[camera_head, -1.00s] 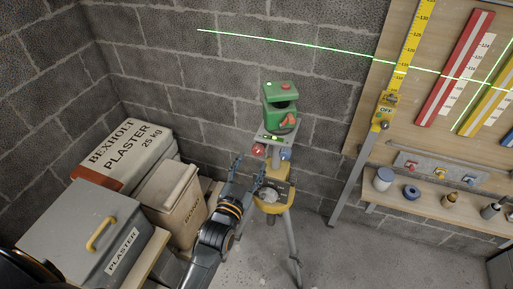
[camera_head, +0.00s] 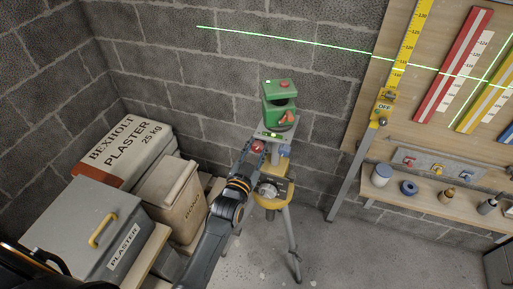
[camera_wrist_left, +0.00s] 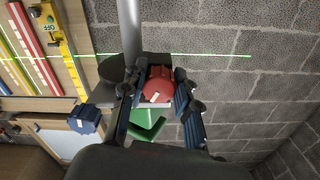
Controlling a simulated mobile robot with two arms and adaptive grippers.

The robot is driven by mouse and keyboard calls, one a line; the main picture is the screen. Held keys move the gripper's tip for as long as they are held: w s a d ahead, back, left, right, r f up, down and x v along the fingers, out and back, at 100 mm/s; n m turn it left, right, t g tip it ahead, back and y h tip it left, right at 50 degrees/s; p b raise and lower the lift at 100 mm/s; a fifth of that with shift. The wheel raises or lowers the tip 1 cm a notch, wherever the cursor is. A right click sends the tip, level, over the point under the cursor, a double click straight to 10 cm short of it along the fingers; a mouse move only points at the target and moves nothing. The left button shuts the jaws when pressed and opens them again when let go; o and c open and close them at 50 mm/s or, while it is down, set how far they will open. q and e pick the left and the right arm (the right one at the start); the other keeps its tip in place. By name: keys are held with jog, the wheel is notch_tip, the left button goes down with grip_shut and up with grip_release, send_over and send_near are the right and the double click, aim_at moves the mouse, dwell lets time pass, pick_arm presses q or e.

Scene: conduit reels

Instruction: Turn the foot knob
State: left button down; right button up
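A green laser level (camera_head: 279,112) stands on a small levelling plate (camera_head: 264,134) above a yellow tripod head (camera_head: 272,201). A red foot knob (camera_head: 257,147) is at the plate's left side and a blue foot knob (camera_head: 285,150) at its right. My left gripper (camera_head: 258,153) is at the red knob. In the left wrist view the red knob (camera_wrist_left: 157,86) sits between the two fingers of this gripper (camera_wrist_left: 160,80), with small gaps beside it, so the fingers look open. The blue knob (camera_wrist_left: 83,118) is outside them. My right gripper is not in view.
Plaster boxes and bags (camera_head: 85,225) stand at the left, close to my left arm. A yellow-headed staff (camera_head: 383,108) and a shelf (camera_head: 440,205) with small items are at the right. A green laser line crosses the block wall behind.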

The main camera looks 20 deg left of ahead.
pick_arm(q)
jog(key=shift+r+n, duration=0.1)
jog(key=shift+n, duration=0.3)
jog(key=shift+n+p, duration=0.3)
jog(key=shift+n, duration=0.4)
jog(key=c, duration=1)
grip_release()
jog(key=shift+s, duration=0.25)
jog(key=s, duration=1.1)
jog(key=shift+s+a, duration=0.2)
jog(key=shift+s, duration=0.05)
